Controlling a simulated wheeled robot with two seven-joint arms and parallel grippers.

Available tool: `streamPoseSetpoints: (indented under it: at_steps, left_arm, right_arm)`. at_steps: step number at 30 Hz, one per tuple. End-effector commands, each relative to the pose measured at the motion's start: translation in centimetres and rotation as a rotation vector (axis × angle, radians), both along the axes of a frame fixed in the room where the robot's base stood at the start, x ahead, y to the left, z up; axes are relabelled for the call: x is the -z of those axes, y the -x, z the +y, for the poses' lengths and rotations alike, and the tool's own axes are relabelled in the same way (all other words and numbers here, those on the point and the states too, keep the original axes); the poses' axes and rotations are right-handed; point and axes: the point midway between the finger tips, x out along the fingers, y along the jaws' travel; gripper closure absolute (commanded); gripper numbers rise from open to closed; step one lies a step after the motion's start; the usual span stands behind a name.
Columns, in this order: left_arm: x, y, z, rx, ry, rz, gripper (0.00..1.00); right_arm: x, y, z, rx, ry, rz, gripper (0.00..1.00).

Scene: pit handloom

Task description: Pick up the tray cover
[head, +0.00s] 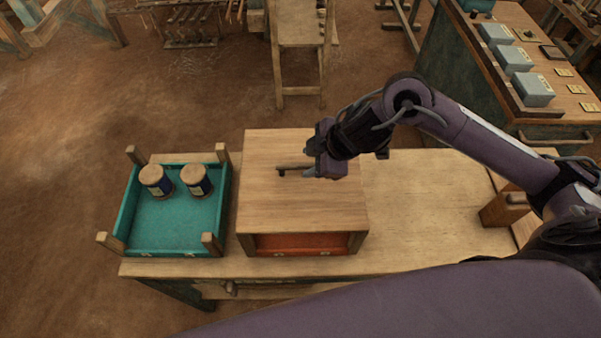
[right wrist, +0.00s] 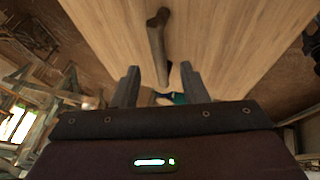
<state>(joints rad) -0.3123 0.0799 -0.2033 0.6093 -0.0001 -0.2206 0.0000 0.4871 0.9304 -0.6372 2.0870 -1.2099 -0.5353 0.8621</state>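The tray cover (head: 275,203) is a flat, light wooden board lying level on an orange-red tray (head: 300,243) on the bench. A dark bar handle (head: 293,168) stands on its top. My right gripper (head: 309,158) is over the cover at the handle's right end. In the right wrist view, my right gripper (right wrist: 160,82) has its two fingers apart, with the handle (right wrist: 157,45) running lengthwise between them in the picture. The fingers are not closed on it. Whether they touch it cannot be told. My left gripper is not in view.
A teal tray (head: 170,240) with wooden corner posts and two jars (head: 195,180) stands left of the cover. The bench top (head: 425,210) is clear to the right, up to a wooden block (head: 502,210). A stool-like wooden stand (head: 298,35) is behind.

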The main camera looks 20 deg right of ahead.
Motion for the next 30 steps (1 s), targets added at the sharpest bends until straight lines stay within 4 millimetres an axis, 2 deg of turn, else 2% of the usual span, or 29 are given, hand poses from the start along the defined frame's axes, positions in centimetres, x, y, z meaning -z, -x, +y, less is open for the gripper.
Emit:
streamPoseSetpoints:
  at_steps: [2, 6, 10, 15, 24, 30]
  left_arm:
    - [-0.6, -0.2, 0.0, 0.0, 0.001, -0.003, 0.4]
    - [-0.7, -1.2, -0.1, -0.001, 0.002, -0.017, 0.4]
    - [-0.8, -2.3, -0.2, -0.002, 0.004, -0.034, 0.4]
    - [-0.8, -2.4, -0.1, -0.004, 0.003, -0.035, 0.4]
    - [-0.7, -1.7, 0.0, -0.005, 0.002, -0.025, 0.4]
    - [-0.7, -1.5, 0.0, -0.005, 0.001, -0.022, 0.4]
  right_arm:
    - [1.0, -0.3, 0.7, 0.001, -0.003, 0.005, 0.6]
    - [2.6, -1.0, 1.2, 0.002, -0.003, 0.001, 0.6]
    - [3.0, -1.2, 1.4, 0.0, -0.001, 0.0, 0.6]
    - [3.0, -1.2, 1.3, 0.0, -0.001, -0.001, 0.6]
    - [3.0, -1.2, 1.3, 0.0, -0.001, -0.001, 1.0]
    - [3.0, -1.2, 1.3, 0.0, -0.002, -0.002, 1.0]
